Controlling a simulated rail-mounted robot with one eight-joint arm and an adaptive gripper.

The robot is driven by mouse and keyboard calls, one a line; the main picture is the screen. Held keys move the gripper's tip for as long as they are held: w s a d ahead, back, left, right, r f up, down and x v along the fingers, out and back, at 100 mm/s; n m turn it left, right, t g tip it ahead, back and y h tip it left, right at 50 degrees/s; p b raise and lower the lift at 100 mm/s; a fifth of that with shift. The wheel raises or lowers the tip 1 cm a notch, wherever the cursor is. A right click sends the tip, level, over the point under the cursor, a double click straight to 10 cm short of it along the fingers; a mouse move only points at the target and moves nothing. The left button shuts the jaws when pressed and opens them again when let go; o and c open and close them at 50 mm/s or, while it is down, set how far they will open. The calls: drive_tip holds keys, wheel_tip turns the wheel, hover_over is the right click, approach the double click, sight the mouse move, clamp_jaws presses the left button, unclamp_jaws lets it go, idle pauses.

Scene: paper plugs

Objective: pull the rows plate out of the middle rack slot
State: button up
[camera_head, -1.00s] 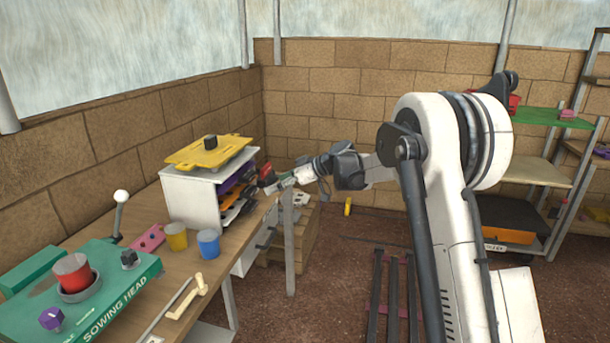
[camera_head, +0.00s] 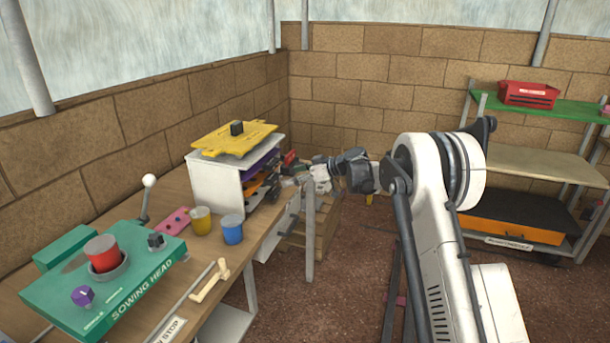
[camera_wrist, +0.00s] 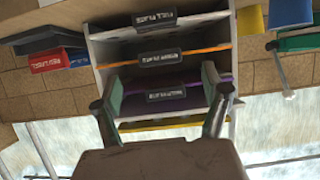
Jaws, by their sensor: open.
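The white rack (camera_head: 214,187) stands on the bench, its slots facing right. In the wrist view, which looks upside down, it shows three plates stacked with dark label handles. The middle one is an orange-edged plate (camera_wrist: 205,49) with a handle (camera_wrist: 161,59); I take it for the rows plate, its label too blurred to read surely. My gripper (camera_wrist: 163,80) is open. Its fingers stand apart around the purple plate's handle area; contact cannot be told. It also shows in the head view (camera_head: 296,172).
A yellow plate (camera_head: 213,139) with a black knob lies on top of the rack. Yellow (camera_head: 201,221) and blue (camera_head: 232,230) cups stand in front of it. The green sowing head (camera_head: 130,283) is nearer on the bench. Red (camera_wrist: 48,61) and blue (camera_wrist: 78,60) boxes are beside the rack.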

sight(277, 179)
drive_tip(key=shift+x, duration=2.9)
drive_tip(key=c, duration=1.5)
drive_tip(key=shift+o, duration=0.2)
